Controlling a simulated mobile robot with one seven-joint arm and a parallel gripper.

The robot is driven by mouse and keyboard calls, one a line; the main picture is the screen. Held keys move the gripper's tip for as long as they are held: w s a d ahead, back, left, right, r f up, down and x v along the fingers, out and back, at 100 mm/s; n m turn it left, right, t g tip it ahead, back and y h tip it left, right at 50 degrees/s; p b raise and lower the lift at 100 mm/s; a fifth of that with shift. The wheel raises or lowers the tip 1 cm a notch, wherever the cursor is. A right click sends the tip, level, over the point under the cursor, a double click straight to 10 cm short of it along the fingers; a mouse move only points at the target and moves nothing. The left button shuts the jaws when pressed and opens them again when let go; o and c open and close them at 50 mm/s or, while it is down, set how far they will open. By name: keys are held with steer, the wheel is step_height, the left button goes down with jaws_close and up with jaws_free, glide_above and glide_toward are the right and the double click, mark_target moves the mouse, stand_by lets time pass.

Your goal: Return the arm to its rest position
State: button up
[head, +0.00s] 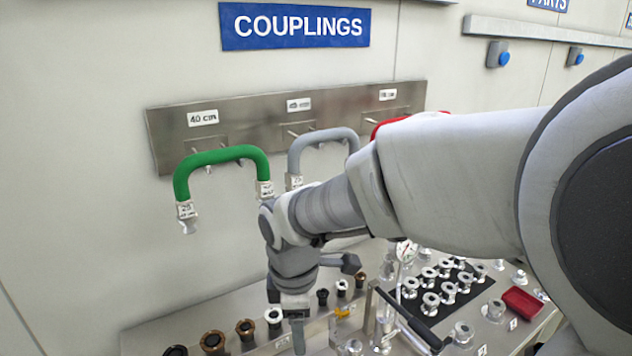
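My arm reaches in from the right side of the head view and bends down over the left-middle part of a steel bench (190,317). My gripper (298,335) points downward above the bench, near a row of small dark and copper-coloured round fittings (246,328). It is seen nearly edge-on, so I cannot tell whether its fingers are open or shut. I see nothing clearly held in it. My arm hides part of the bench and part of the wall rack.
A wall rack (165,135) under a COUPLINGS sign (295,26) holds a green hose (222,157), a grey hose (322,136) and a partly hidden red one (392,125). The bench bears a dark mat (466,297) with several metal fittings, a black-handled lever (412,322) and a red tray (522,302).

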steer(key=s+d+r+m+t+b, duration=0.2)
steer(key=s+d+m, duration=0.3)
steer(key=d+m, duration=0.3)
steer(key=s+d+r+m+t+b, duration=0.2)
steer(key=s+d+m, duration=0.4)
steer(key=d+m, duration=0.3)
steer(key=shift+s+m+b, duration=0.3)
steer(key=shift+m+b, duration=0.35)
steer(key=shift+m, duration=0.25)
